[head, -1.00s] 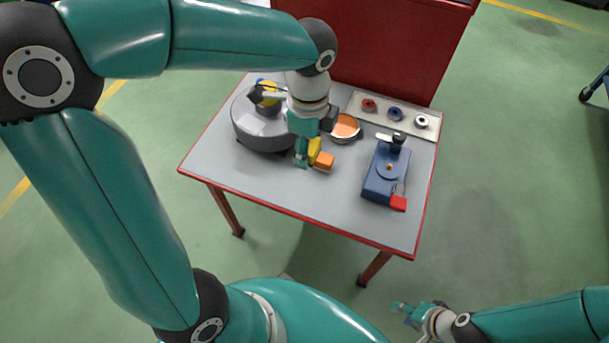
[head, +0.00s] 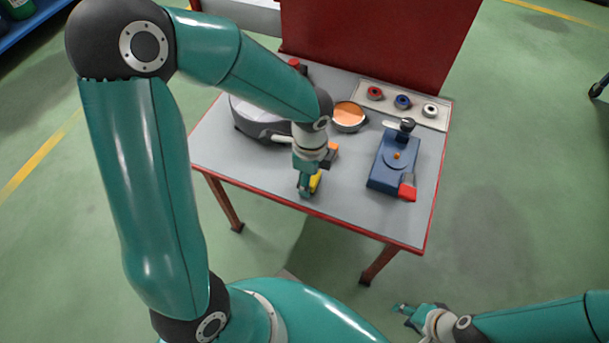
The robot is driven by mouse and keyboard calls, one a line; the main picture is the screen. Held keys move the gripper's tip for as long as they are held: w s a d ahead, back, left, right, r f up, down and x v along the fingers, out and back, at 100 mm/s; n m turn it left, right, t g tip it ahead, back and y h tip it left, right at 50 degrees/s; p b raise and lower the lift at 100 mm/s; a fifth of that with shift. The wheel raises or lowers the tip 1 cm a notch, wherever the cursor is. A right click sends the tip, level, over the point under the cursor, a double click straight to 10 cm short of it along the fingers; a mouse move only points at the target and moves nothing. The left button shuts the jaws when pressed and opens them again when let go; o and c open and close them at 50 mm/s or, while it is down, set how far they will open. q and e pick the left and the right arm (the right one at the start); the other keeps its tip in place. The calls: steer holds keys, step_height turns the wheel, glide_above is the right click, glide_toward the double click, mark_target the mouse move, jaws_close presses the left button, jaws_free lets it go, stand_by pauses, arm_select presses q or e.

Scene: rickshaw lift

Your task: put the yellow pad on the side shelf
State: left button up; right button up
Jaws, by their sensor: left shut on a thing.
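My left gripper (head: 306,190) is shut on the yellow pad (head: 316,180), above the front part of the grey table top. Fingers and wrist hide much of the pad, and the gap between it and the table cannot be judged. An orange block (head: 332,152) sits behind the gripper on the table, partly covered by the wrist. My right gripper (head: 404,313) is low at the lower right, off the table; its finger opening is too small to tell. A blue shelf (head: 38,22) shows at the top left corner; I cannot tell if it is the side shelf.
The red-edged table (head: 360,222) carries a round grey machine (head: 250,118), partly behind my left arm, an orange-topped dish (head: 348,116), a blue device (head: 393,163) and a tray (head: 442,119) with three rings. A red panel (head: 385,40) stands behind. The green floor around is open.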

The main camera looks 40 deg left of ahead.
arm_select(q)
steer(key=shift+f, duration=0.25)
steer(key=o, duration=1.3)
steer(key=shift+r, duration=0.25)
step_height(320, 180, up, 12)
steer(key=p, duration=0.4)
steer(key=shift+f, duration=0.1)
